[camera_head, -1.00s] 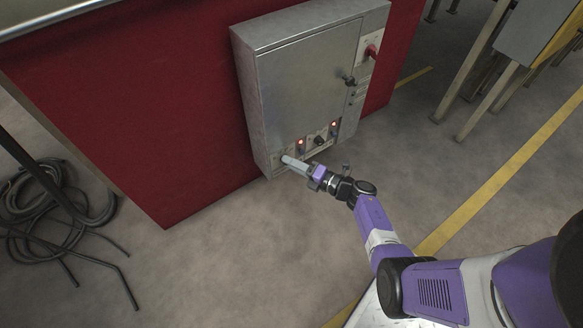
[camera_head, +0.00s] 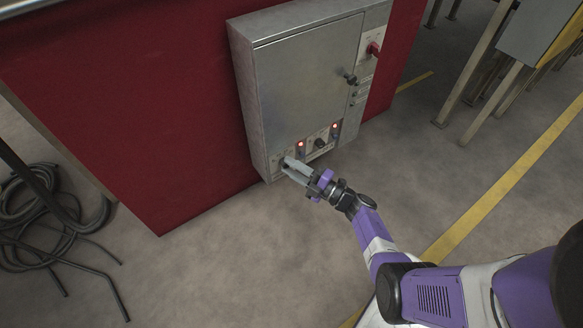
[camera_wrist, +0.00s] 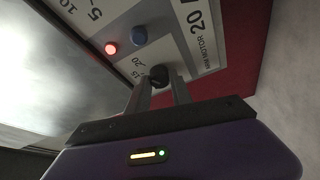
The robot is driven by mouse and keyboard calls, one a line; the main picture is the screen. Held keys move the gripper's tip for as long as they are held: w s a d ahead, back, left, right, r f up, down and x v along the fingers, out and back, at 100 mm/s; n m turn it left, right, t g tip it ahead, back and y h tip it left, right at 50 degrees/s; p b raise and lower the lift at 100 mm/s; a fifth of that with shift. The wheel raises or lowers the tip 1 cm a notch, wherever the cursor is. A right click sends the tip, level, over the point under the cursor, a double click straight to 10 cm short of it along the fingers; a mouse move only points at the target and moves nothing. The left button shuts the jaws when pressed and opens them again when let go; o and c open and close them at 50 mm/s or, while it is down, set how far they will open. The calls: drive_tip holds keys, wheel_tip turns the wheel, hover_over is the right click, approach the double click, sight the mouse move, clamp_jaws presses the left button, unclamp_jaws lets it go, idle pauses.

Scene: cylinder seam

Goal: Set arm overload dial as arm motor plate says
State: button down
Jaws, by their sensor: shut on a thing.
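The black arm overload dial (camera_wrist: 160,76) sits between my fingertips in the wrist view, its body partly hidden by them. Scale marks 15 and 20 show beside it; its pointer cannot be made out. The motor plate (camera_wrist: 196,38) next to it shows a large 20 and the words that look like ARM MOTOR. My gripper (camera_wrist: 163,88) is shut on the dial. In the head view my gripper (camera_head: 288,168) reaches the lower left corner of the grey cabinet (camera_head: 305,85), where its fingers hide most of the dial.
The cabinet has a door handle (camera_head: 350,79) and a red switch (camera_head: 374,49). Black hoses (camera_head: 45,205) lie on the floor at left.

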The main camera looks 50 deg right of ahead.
idle(0.3)
drive_tip(key=c, duration=1.1)
unclamp_jaws()
drive_tip(key=shift+c, duration=0.2)
drive_tip(key=s+p, duration=0.1)
drive_tip(key=s, duration=0.6)
drive_tip(key=shift+s+d+f, duration=0.35)
drive_tip(key=shift+d+f, duration=0.05)
drive_tip(key=shift+f, duration=0.05)
